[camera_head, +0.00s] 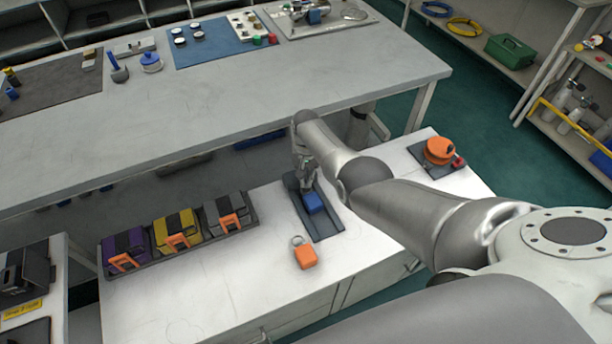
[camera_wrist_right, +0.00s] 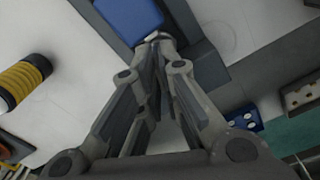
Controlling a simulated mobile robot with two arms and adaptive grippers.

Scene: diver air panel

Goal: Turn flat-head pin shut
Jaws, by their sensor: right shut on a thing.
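My right gripper (camera_head: 304,186) reaches down over a dark grey holder (camera_head: 325,225) on the white table, beside a blue block (camera_head: 313,203). In the right wrist view, my right gripper (camera_wrist_right: 158,42) has its fingertips together right at the edge of the blue block (camera_wrist_right: 130,18). A small pale metal bit (camera_wrist_right: 153,35) shows at the fingertips, perhaps the flat-head pin that they are shut on; the fingers hide most of it. I cannot tell which way the pin is turned. My left gripper is not in view.
An orange tag with a ring (camera_head: 305,256) lies in front of the holder. A rack (camera_head: 180,254) of purple, yellow and grey units stands at left. An orange round thing (camera_head: 439,151) sits at right. The long grey bench (camera_head: 250,110) is behind.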

